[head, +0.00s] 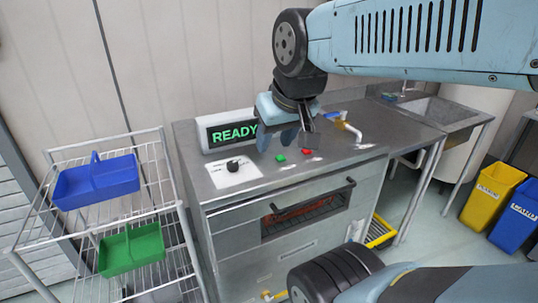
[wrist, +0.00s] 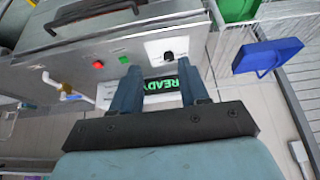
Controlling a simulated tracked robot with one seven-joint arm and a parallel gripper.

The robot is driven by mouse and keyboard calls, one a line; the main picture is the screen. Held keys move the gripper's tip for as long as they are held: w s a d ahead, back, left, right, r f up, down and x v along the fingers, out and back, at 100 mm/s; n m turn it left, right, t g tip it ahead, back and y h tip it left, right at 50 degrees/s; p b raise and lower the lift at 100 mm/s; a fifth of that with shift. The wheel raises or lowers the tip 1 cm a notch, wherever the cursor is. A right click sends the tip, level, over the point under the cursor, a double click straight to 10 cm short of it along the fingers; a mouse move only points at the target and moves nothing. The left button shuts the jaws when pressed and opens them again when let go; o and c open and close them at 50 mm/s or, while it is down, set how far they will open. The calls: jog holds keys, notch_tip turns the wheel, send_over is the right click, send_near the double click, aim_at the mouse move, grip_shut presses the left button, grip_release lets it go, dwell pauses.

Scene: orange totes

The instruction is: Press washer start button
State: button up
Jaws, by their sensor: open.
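The washer (head: 235,222) is a grey metal unit with a dark front window and a handle. On its top are a green button (head: 280,158) and a red button (head: 306,152), and a display (head: 232,132) reads READY in green. My gripper (head: 284,138) is open and empty above the washer top, behind the buttons and apart from them in the head view. In the wrist view, the green button (wrist: 124,60) is near the tip of the left finger, and the red button (wrist: 97,65) lies further left. The display (wrist: 163,86) shows between the fingers.
A black knob (head: 233,165) on a white plate is left of the buttons. A tap with yellow and blue parts (head: 345,125) stands at the right. A wire rack (head: 165,165) holds a blue bin (head: 97,180) and a green bin (head: 131,249). A sink (head: 440,110) is further right.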

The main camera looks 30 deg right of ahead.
grip_shut()
dwell(1.3)
